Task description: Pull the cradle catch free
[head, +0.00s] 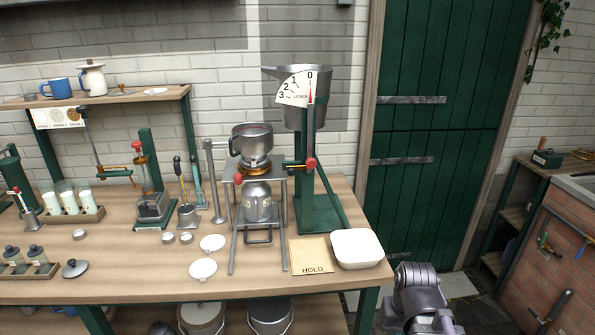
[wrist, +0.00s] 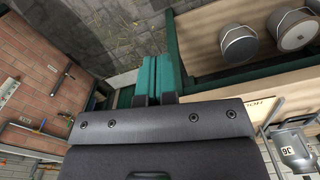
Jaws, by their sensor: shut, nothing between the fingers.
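A metal frame stand (head: 284,215) on the bench holds a metal can (head: 258,203) low inside it. A pot (head: 252,145) sits on top of the stand. A red knob (head: 238,178) shows at the stand's upper left and another red knob (head: 310,163) on the green post to its right. I cannot tell which part is the cradle catch. My gripper, with teal fingers (wrist: 158,80) in the wrist view, is shut and empty. It is away from the stand, off the bench's right end. In the wrist view a metal can (wrist: 294,150) shows at the lower right.
A white tray (head: 357,249) and a HOLD plate (head: 311,256) lie at the bench's right front. A bucket (head: 322,110) with a litre dial hangs above the green post. Lidded churns (wrist: 239,42) stand on the lower shelf. The floor beside the green door (head: 435,120) is clear.

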